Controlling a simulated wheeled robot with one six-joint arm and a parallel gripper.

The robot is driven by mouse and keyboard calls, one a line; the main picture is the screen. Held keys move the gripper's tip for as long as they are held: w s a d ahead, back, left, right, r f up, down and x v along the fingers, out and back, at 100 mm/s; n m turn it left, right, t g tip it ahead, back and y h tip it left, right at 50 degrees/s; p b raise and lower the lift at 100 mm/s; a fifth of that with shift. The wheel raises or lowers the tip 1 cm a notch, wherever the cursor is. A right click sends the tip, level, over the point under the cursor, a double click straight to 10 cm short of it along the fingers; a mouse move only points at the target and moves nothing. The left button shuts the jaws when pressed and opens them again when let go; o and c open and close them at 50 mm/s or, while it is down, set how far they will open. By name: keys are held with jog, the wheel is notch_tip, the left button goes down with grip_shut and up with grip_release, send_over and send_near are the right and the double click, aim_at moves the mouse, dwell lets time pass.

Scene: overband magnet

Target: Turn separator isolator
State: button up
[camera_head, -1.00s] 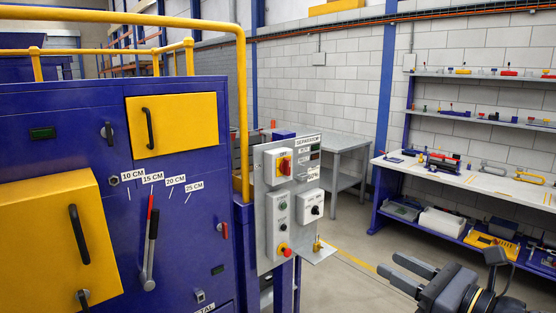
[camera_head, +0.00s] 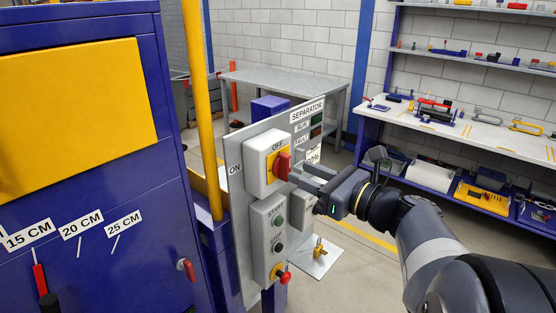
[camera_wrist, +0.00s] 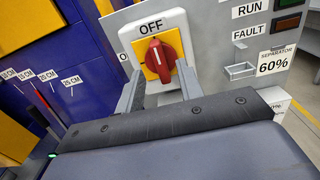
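The separator isolator is a red rotary knob (camera_head: 282,167) on a yellow plate in a white box (camera_head: 258,158), marked OFF above and ON at its left. It sits on the grey separator panel (camera_head: 236,195). In the wrist view the red knob (camera_wrist: 160,60) stands with its white mark near upright, towards OFF. My gripper (camera_head: 298,180) is open in front of the isolator. In the wrist view its two fingers (camera_wrist: 160,88) stand apart, below and to either side of the knob. I cannot tell whether either finger touches it.
Below the isolator is a push-button box (camera_head: 268,235) with a red stop button (camera_head: 283,277). A blue machine (camera_head: 90,190) with a yellow door stands at the left, beside a yellow post (camera_head: 200,110). A workbench (camera_head: 470,135) stands at the right. A padlock (camera_head: 319,250) sits on a small shelf.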

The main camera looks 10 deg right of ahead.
aim_at(290, 167)
jog(key=shift+x, duration=2.05)
grip_shut()
